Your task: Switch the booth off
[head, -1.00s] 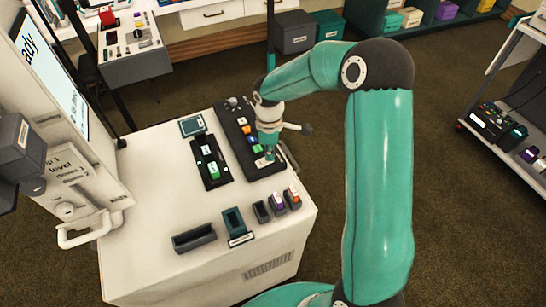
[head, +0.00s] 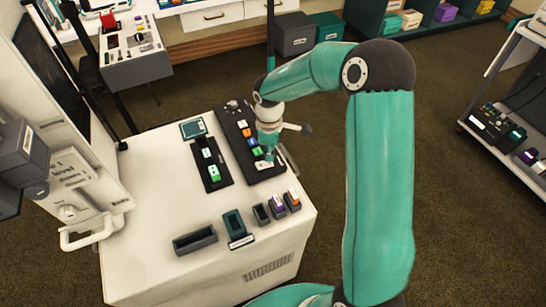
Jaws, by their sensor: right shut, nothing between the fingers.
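The booth's white console (head: 150,190) stands at the left, with a dark screen (head: 50,75) upright at its far left edge. A long black strip (head: 238,130) on its top carries coloured buttons, white, orange, blue and green. A pale key (head: 263,164) sits at the strip's near end. My right gripper (head: 269,155) is shut and empty, pointing down just over that key. I cannot tell whether the fingertips touch it. A shorter black panel (head: 203,168) with green and white pieces lies left of the strip. My left gripper is out of view.
Several small holders (head: 277,204) and an open grey tray (head: 195,240) lie along the console's front. A white handle (head: 92,232) juts out at the left. A cart (head: 500,130) stands at the right, with clear floor before it.

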